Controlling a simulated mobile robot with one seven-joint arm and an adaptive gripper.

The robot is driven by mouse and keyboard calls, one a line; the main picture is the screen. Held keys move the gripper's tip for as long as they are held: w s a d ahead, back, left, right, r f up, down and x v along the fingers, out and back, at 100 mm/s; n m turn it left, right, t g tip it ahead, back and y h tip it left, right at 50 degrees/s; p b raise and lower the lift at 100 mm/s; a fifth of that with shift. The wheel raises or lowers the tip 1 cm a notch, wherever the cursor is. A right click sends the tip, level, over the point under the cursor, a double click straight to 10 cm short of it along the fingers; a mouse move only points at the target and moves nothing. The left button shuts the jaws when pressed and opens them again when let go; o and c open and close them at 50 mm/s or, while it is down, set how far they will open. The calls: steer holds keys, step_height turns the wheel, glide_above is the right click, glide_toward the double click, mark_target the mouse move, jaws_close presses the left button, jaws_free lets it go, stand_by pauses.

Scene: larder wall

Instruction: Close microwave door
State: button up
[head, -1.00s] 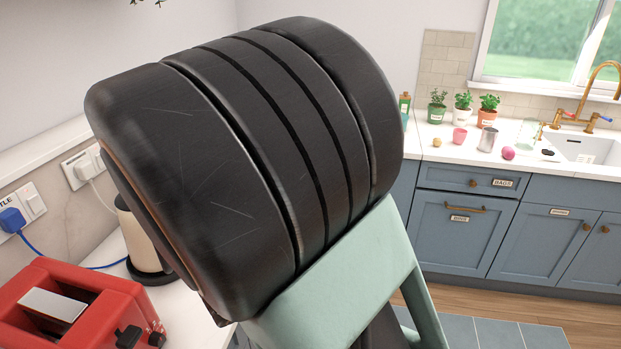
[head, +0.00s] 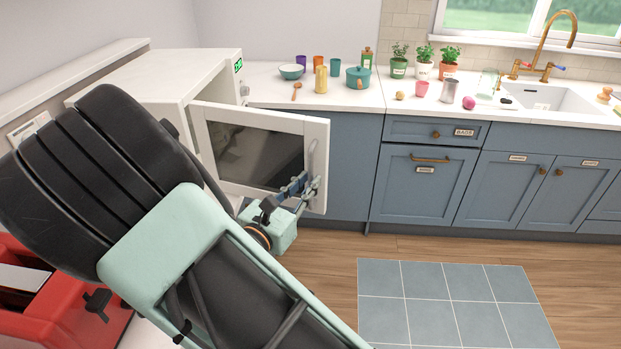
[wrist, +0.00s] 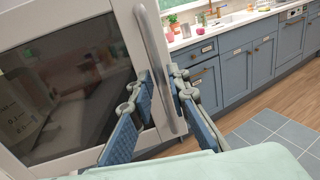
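The white microwave (head: 165,75) stands on the counter at the left in the head view, with a lit green display. Its door (head: 262,122) with a dark window is swung open, hanging out past the counter front. A grey bar handle (wrist: 152,35) runs along the door's free edge; it also shows in the head view (head: 311,160). My gripper (wrist: 162,76) is at the handle's lower part, with one finger on each side of the bar. The gap between the fingertips is narrow. Whether both fingers touch the bar is unclear. The gripper also shows in the head view (head: 303,187).
A red toaster (head: 60,315) is at the lower left, close to my arm. Bowls, cups and a teal pot (head: 359,78) stand on the counter right of the microwave. Blue cabinets (head: 425,185) lie beyond. The wooden floor and grey tiled mat (head: 450,300) are clear.

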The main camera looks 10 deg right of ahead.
steer(key=shift+x, duration=1)
jaws_close()
